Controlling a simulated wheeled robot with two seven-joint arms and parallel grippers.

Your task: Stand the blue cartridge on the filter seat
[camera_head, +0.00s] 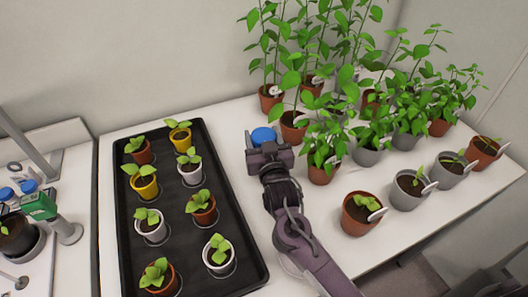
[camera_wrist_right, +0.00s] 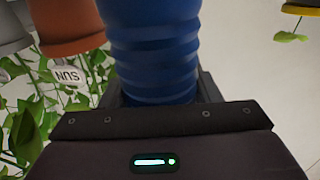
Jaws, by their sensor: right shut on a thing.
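The blue cartridge (camera_head: 262,135) shows as a round blue top between the fingers of my right gripper (camera_head: 266,146), over the white table just right of the black tray. In the right wrist view the cartridge (camera_wrist_right: 153,50) is a ribbed blue cylinder. My right gripper (camera_wrist_right: 155,95) is shut on it. The cartridge's lower end is hidden in the head view, so I cannot tell whether it touches the table. I cannot make out the filter seat for certain. My left gripper is not in view.
A black tray (camera_head: 126,247) holds several small potted seedlings left of my right arm. Several tall potted plants and a front row of pots, including a terracotta pot (camera_head: 358,219), stand to the right. At far left, a green device (camera_head: 38,207) and blue-capped items stand on another surface.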

